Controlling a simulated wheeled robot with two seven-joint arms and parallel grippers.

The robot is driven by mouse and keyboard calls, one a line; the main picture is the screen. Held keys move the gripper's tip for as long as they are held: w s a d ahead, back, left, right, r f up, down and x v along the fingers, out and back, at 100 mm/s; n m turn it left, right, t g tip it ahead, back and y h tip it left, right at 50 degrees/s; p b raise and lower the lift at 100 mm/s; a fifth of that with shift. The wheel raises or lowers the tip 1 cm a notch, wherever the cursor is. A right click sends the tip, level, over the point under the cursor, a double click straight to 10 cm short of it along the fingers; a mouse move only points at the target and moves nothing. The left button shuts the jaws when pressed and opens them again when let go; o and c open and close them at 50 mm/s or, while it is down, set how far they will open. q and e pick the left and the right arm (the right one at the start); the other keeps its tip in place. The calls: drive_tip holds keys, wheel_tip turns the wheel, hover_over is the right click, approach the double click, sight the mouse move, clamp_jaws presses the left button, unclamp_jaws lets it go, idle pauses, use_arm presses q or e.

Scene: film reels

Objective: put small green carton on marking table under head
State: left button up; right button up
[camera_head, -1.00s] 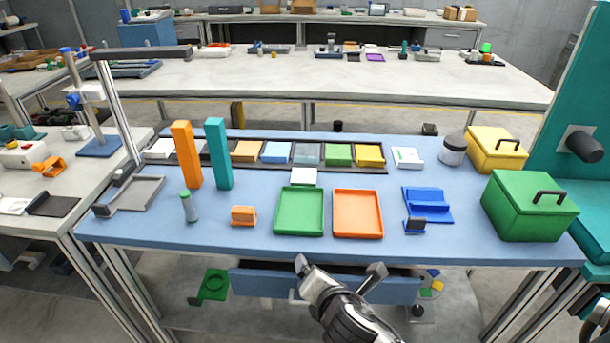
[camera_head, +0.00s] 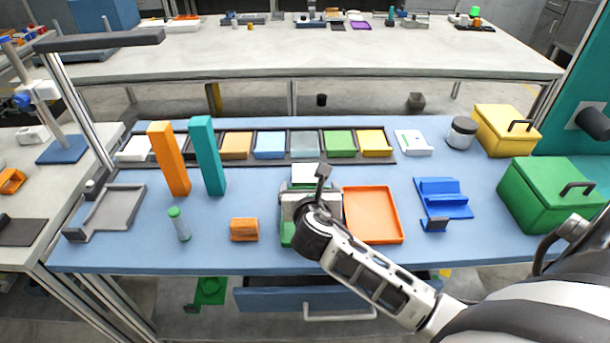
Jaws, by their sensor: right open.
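I cannot tell for sure which thing is the small green carton. A small green box-like piece (camera_head: 340,143) sits in the dark row at the back of the blue bench. A post with a blue base plate (camera_head: 62,150) stands on the left side table; I cannot tell whether it is the marking table. My right gripper (camera_head: 310,190) is open over the green tray (camera_head: 287,235) at the bench's middle and hides most of it. I see nothing held in it. My left gripper is not in view.
An orange tray (camera_head: 375,215) lies right of my gripper, then a blue holder (camera_head: 442,198) and a lidded green box (camera_head: 550,195). Tall orange (camera_head: 168,160) and teal (camera_head: 207,155) blocks stand at left, near an orange block (camera_head: 244,229) and a green-capped cylinder (camera_head: 179,224).

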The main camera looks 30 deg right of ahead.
sight(306, 176)
drive_tip(key=x, duration=0.7)
drive_tip(key=b+x, duration=0.1)
drive_tip(key=x, duration=0.1)
drive_tip(key=shift+a+f, duration=0.25)
drive_tip(key=shift+f, duration=0.1)
drive_tip(key=c, duration=1.1)
drive_tip(key=shift+c, duration=0.3)
drive_tip(key=shift+r, duration=0.15)
